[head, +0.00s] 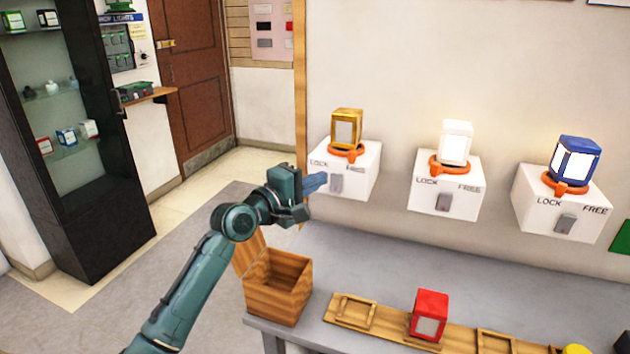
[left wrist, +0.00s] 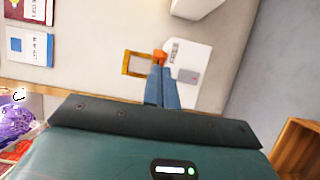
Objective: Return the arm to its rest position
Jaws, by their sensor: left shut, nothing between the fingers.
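My left arm reaches up from the bottom left in the head view. Its gripper (head: 316,182) is shut and empty, pointing right, in front of the left white lock box, whose gold lantern (head: 346,129) sits in an orange ring. In the left wrist view the closed blue fingers (left wrist: 162,85) show in front of that white box (left wrist: 195,65) and the gold lantern frame (left wrist: 138,63). I cannot tell from these views whether the fingertips touch the box. My right gripper is not in view.
A white lantern (head: 455,142) and a blue lantern (head: 575,158) stand on two more wall boxes. Below, the grey table (head: 420,268) carries a wooden rail with a red lantern (head: 429,314). A wooden crate (head: 277,286) stands at its left end, close to my arm. A black cabinet (head: 85,215) stands left.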

